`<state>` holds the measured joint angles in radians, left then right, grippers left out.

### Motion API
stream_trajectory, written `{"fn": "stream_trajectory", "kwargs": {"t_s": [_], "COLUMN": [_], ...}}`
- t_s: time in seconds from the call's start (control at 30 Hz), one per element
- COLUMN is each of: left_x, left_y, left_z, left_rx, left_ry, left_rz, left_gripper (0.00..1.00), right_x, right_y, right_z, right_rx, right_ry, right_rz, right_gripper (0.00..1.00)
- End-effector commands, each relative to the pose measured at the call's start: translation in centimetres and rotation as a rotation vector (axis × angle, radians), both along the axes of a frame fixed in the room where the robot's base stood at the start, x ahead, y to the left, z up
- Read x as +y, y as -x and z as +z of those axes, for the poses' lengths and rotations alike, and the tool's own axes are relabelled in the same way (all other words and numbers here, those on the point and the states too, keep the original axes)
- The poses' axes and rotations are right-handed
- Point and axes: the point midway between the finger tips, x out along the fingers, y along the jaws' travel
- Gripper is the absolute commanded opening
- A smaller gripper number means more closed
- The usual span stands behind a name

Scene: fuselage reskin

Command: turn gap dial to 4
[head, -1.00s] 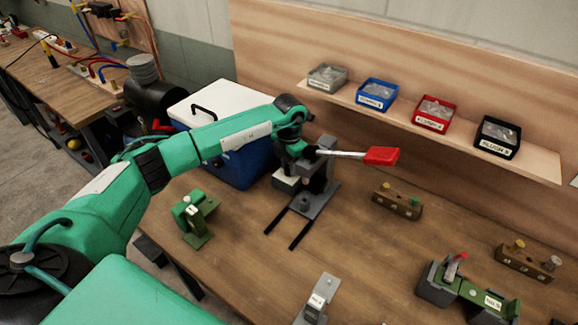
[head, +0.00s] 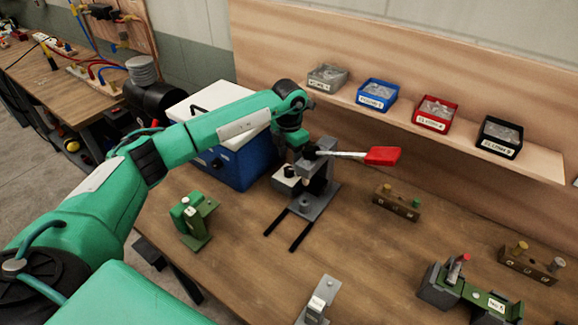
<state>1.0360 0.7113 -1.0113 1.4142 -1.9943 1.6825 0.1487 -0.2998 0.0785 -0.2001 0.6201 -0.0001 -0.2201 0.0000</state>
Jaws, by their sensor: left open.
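A grey hand press (head: 314,188) with a long lever and red handle (head: 382,156) stands on the wooden bench. A pale block with a small dark round knob (head: 289,171) sits low on its left side; this may be the gap dial, but no numbers are readable. My left gripper (head: 284,157) is open, pointing down just above and beside that knob. It is small and dark, partly lost against the blue box behind, and seems apart from the knob. My right gripper is out of view.
A white-lidded blue cooler (head: 240,160) stands close behind my left arm. A green clamp-like tool (head: 195,218) stands left of the press. Small bins line a shelf (head: 535,161). Wooden blocks with pegs and a green fixture (head: 470,292) lie right.

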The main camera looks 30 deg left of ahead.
Motion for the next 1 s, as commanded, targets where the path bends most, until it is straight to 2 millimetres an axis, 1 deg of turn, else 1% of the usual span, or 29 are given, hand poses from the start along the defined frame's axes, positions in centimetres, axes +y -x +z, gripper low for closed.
{"fn": "stream_trajectory", "kwargs": {"t_s": [0.03, 0.2, 0.3, 0.43, 0.6, 1.0], "left_x": [0.0, 0.1, 0.1, 0.0, 0.1, 0.0], "left_y": [-0.1, -0.1, -0.1, -0.1, 0.0, 0.0], "left_z": [1.1, 5.0, 6.9, 8.7, 9.7, 9.7], "left_rx": [-0.006, -0.005, -0.004, -0.002, 0.000, 0.000], "left_ry": [0.001, -0.001, -0.002, 0.000, -0.001, -0.001], "left_rz": [0.000, 0.001, 0.000, 0.000, 0.001, 0.001], "left_gripper": [0.50, 0.50, 0.50, 0.50, 0.50, 0.50], "right_x": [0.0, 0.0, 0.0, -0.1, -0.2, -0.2], "right_y": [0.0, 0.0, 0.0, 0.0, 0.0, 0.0], "right_z": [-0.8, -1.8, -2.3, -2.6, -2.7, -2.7], "right_rx": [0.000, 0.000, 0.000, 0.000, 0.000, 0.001], "right_ry": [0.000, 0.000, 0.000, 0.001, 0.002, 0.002], "right_rz": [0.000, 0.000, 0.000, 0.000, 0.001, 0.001], "right_gripper": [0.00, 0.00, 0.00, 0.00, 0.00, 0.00]}}
